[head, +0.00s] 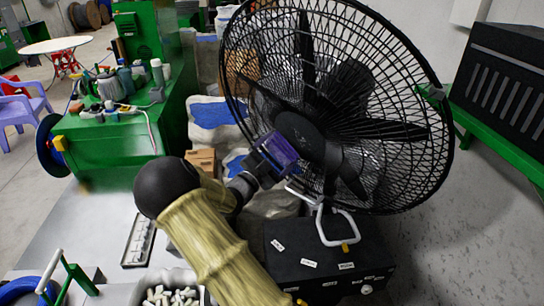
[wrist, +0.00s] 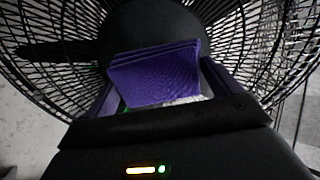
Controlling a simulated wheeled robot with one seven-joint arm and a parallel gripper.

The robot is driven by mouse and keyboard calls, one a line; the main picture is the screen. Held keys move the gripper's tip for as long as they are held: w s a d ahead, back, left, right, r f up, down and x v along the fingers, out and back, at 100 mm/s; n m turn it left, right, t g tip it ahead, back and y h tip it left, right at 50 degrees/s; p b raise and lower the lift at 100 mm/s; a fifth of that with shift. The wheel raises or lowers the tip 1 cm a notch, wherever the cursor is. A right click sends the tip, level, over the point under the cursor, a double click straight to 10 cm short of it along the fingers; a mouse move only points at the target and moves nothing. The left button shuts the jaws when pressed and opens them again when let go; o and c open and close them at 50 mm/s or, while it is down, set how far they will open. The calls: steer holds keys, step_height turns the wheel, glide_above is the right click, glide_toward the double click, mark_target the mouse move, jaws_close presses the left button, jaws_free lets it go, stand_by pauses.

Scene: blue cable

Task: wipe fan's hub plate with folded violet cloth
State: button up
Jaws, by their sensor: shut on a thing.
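The fan (head: 385,95) is large and black with a wire cage, and it stands at the middle right in the head view. Its round dark hub plate (head: 298,130) is at the centre of the cage; it also shows in the wrist view (wrist: 150,28). My gripper (head: 268,160) is in front of the lower left of the hub. It is shut on the folded violet cloth (wrist: 155,75), which shows between the fingers in the wrist view. The cloth overlaps the lower part of the hub in that view; I cannot tell whether it touches.
A black box (head: 325,262) stands below the fan. A green workbench (head: 115,140) with bottles and tools is at the left. A tray of pale pieces (head: 172,296) is at the bottom. A dark vented unit (head: 505,85) is at the right, with open floor before it.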

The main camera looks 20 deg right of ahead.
mark_target(295, 150)
steer(key=shift+p+x, duration=0.35)
steer(key=shift+x, duration=1.1)
steer(key=shift+b+x, duration=0.3)
steer(key=shift+x, duration=0.65)
steer(key=shift+s, duration=0.1)
steer(key=s+b, duration=0.1)
steer(key=s+d+b, duration=0.1)
steer(key=s, duration=0.1)
steer(key=shift+s+d, duration=0.15)
steer(key=shift+d, duration=0.05)
steer(key=shift+s+d+b, duration=0.45)
steer(key=shift+s+b, duration=0.05)
steer(key=shift+s, duration=0.3)
steer(key=shift+s+d+b, duration=0.45)
steer(key=shift+s, duration=0.35)
